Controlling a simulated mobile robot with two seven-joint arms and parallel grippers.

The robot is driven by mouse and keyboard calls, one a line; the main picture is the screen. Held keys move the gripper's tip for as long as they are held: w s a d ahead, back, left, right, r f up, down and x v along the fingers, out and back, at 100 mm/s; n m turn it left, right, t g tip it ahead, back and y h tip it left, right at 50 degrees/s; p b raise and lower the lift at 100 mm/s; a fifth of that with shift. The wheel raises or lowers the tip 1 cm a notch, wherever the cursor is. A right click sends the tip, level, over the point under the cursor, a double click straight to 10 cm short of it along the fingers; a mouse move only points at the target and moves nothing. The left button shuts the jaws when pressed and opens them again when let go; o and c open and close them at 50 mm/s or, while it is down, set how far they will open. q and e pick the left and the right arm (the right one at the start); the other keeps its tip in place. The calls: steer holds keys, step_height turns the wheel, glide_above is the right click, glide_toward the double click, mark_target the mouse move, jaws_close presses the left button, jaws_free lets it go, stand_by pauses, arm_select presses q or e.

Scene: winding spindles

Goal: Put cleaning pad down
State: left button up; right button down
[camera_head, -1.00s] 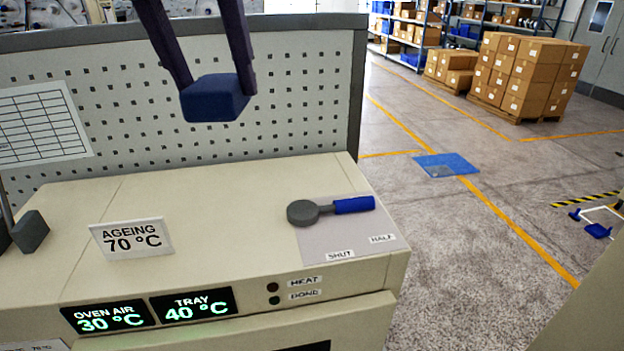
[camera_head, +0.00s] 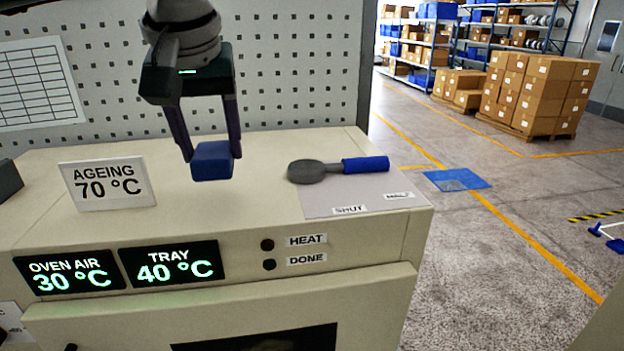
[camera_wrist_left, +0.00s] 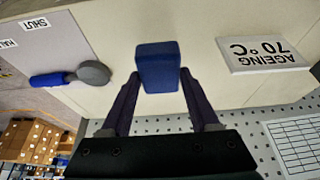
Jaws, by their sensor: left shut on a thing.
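The cleaning pad (camera_head: 212,161) is a small dark blue block. My left gripper (camera_head: 211,152) is shut on it, fingers pointing down, over the cream top of the oven cabinet (camera_head: 270,150). In the left wrist view the pad (camera_wrist_left: 158,66) sits between the two fingertips of my left gripper (camera_wrist_left: 157,82). I cannot tell whether its underside touches the top. My right gripper is not in view.
An "AGEING 70 °C" sign (camera_head: 107,184) stands left of the pad. A grey lever with a blue handle (camera_head: 365,164) lies on a grey plate (camera_head: 330,202) to the right. A perforated panel (camera_head: 290,85) rises behind. The top between sign and lever is clear.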

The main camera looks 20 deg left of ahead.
mark_target(215, 175)
arm_select(q)
steer(key=shift+f+b, duration=1.7)
steer(key=shift+f, duration=0.8)
steer(key=o, duration=1.2)
steer(key=shift+r, duration=0.1)
